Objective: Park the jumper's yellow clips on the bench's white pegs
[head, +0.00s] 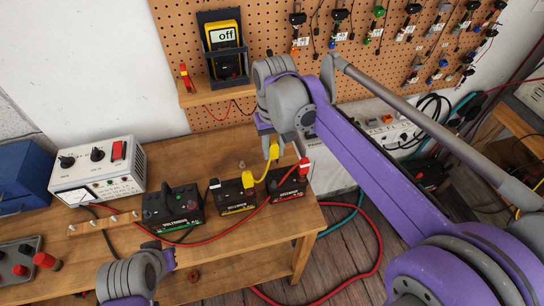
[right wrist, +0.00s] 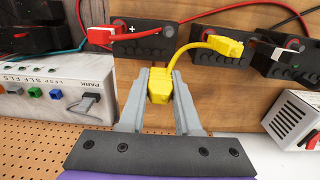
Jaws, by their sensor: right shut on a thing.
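A wooden rail (head: 103,226) with several small pale pegs lies on the bench at the left. My left gripper (head: 168,257) is low by the bench's front; its fingers are unclear.
A white meter box (head: 98,171) stands behind the rail. A red cable crosses the bench.

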